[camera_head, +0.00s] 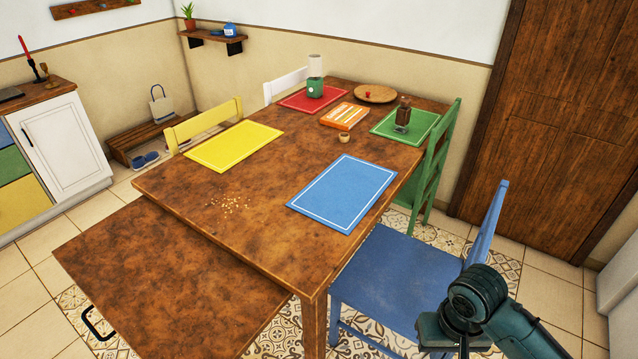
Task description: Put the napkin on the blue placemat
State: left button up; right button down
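The blue placemat (343,192) lies flat and bare on the near right of the wooden table (240,225). An orange-and-white striped flat thing (344,116) lies farther back between the red and green placemats. It may be a folded napkin, but it is too small to tell for sure. My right gripper (455,345) is low at the bottom right, in front of the blue chair and apart from the table top. Its fingertips are cut off by the lower edge, so its opening is unclear. My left gripper is not in view.
A blue chair (395,280) stands by the near right side, a green chair (437,160) behind it. Yellow (234,146), red (300,100) and green (420,128) placemats, a small cup (344,138) and crumbs (232,205) are on the table. A lower wooden surface (160,280) juts out front left.

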aim_at(338, 198)
jog(key=i+l+u, duration=0.1)
jog(key=u, duration=0.3)
jog(key=i+l+u, duration=0.2)
jog(key=u, duration=0.2)
jog(key=i+l+u, duration=0.45)
jog(key=l+u, duration=0.2)
